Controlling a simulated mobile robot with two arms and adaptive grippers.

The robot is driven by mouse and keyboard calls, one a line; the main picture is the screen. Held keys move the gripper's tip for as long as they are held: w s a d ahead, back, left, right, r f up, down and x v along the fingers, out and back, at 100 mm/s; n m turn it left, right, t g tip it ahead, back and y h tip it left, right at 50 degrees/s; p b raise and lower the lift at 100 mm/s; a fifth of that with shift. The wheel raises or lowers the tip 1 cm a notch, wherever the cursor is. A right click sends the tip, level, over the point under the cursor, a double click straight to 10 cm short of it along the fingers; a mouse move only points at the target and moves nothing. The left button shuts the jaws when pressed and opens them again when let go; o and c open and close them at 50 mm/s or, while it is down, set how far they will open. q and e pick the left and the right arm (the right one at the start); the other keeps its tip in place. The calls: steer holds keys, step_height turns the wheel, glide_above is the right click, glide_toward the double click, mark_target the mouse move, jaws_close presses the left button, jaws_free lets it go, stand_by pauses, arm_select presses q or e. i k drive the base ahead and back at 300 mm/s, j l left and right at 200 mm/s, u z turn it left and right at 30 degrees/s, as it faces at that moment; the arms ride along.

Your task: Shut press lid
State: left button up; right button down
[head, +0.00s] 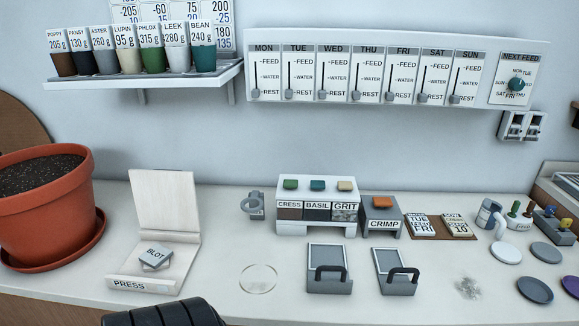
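The press (128,283) is a cream, wooden-looking piece labelled PRESS, on the counter at the left in the head view. Its lid (165,200) is open and stands upright, leaning slightly back, at the rear of the base. A grey block labelled BLOT (155,254) lies on the base in front of the lid, turned at an angle, with a pale sheet edge under it. Neither of my grippers can be made out in this view. A dark, ribbed, rounded shape shows at the bottom edge in front of the press; I cannot tell what it is.
A terracotta pot (45,210) on its saucer (62,257) stands left of the press. A CRESS, BASIL, GRIT stand (317,222) is behind. Counter directly right of the press is clear.

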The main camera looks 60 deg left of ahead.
mark_target(165, 199)
steer(key=l+u, duration=0.15)
steer(key=u, duration=2.65)
steer(key=i+l, duration=0.15)
steer(key=l, duration=0.25)
steer(key=i+l+u, duration=0.15)
steer(key=l, duration=0.2)
